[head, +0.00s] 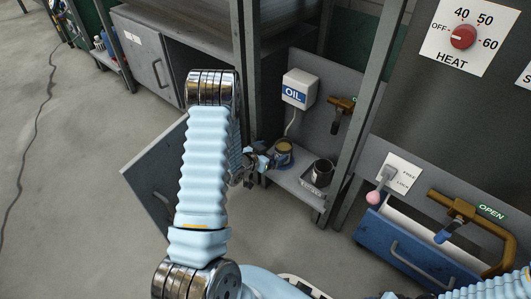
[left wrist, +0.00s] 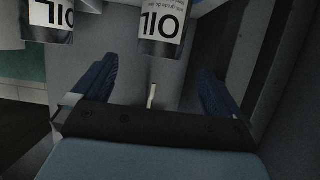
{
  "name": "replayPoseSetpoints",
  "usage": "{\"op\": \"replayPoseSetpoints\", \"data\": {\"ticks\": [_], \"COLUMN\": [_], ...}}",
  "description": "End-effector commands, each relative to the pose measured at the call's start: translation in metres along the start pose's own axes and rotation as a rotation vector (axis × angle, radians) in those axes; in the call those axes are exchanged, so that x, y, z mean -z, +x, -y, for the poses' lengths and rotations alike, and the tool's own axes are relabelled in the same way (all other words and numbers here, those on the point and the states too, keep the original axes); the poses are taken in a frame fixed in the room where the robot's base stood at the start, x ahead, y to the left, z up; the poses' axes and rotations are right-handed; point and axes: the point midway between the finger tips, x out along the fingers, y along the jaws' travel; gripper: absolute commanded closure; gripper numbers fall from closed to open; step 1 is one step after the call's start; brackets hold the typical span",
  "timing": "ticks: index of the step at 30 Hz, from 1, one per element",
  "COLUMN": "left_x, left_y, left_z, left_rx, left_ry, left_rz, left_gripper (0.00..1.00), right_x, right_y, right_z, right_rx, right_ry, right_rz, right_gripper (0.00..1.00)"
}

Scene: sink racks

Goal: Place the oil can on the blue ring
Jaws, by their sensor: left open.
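Two cans stand on the grey shelf in the head view. The left can (head: 283,158) has a yellowish rim, and the right can (head: 322,174) is dark and metallic. My left gripper (head: 260,160) is just left of the left can. In the left wrist view my left gripper (left wrist: 153,88) is open, with nothing between its fingers. An oil can (left wrist: 160,28) with a white OIL label, seen upside down, is ahead between the finger directions. A second OIL can (left wrist: 50,18) is at the upper left. I cannot make out a blue ring.
A grey post (head: 357,110) stands right of the shelf. An open cabinet door (head: 150,170) is left of my arm. A blue drawer (head: 400,250) is at lower right.

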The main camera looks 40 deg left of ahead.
Motion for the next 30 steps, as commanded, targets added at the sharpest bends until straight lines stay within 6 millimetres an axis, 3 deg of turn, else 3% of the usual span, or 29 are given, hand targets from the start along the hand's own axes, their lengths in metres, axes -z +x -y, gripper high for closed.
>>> {"op": "replayPoseSetpoints", "data": {"ticks": [6,11,14,17,19,21,24,27,30], "left_x": [0.0,-0.001,-0.013,-0.046,-0.082,-0.115,-0.149,-0.166,-0.173], "left_y": [-0.034,-0.041,-0.036,-0.03,-0.037,-0.056,-0.095,-0.132,-0.152], "left_z": [0.001,-0.001,-0.015,-0.06,-0.11,-0.162,-0.225,-0.265,-0.284], "left_rx": [0.002,0.0,-0.002,-0.012,-0.033,-0.062,-0.108,-0.143,-0.16], "left_ry": [-0.001,-0.001,-0.032,-0.12,-0.205,-0.281,-0.357,-0.4,-0.419], "left_rz": [0.001,0.002,0.053,0.21,0.39,0.583,0.824,0.996,1.085], "left_gripper": [0.0,0.0,0.0,0.0,0.0,0.0,0.0,0.0,0.0], "right_x": [0.0,0.0,0.0,0.0,0.0,0.0,0.0,0.0,0.0], "right_y": [-0.005,-0.005,-0.005,-0.005,-0.005,-0.005,-0.005,-0.005,-0.005], "right_z": [0.002,0.002,0.002,0.002,0.002,0.002,0.002,0.002,0.002], "right_rx": [0.0,0.0,0.0,0.0,0.0,0.0,0.0,0.0,0.0], "right_ry": [0.0,0.0,0.0,0.0,0.0,0.0,0.0,0.0,0.0], "right_rz": [0.002,0.002,0.002,0.002,0.002,0.002,0.002,0.002,0.002], "right_gripper": [0.57,0.57,0.57,0.57,0.57,0.57,0.57,0.57,0.57]}}
